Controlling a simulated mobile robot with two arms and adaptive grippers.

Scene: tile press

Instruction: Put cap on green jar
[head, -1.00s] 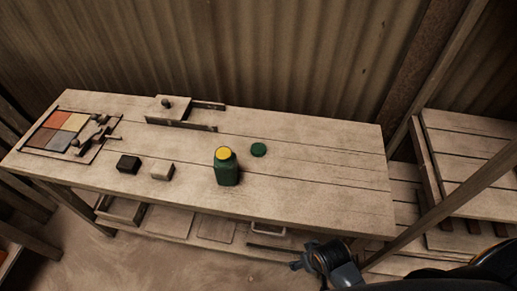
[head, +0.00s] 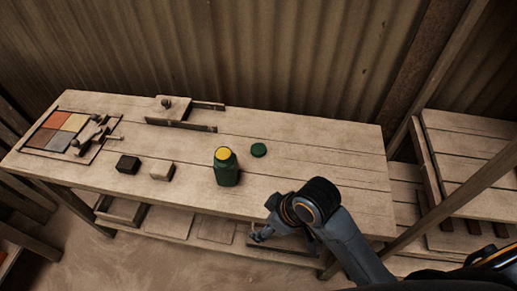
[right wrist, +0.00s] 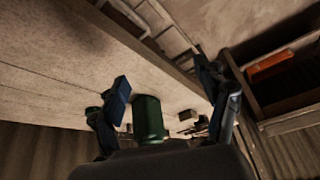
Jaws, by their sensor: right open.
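The green jar (head: 226,174) stands upright on the wooden table, with yellow showing at its uncovered top. The green cap (head: 259,150) lies flat on the table behind and to the right of the jar. My right gripper (head: 262,233) is at the table's front edge, in front of and to the right of the jar, apart from both. In the right wrist view my right gripper (right wrist: 165,82) is open and empty, and the green jar (right wrist: 148,118) shows beyond its fingers. My left gripper is not in view.
A dark block (head: 128,164) and a light block (head: 162,171) sit left of the jar. A tray of coloured tiles (head: 98,150) is at the far left. A wooden press (head: 180,125) is at the back. The table's right part is clear.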

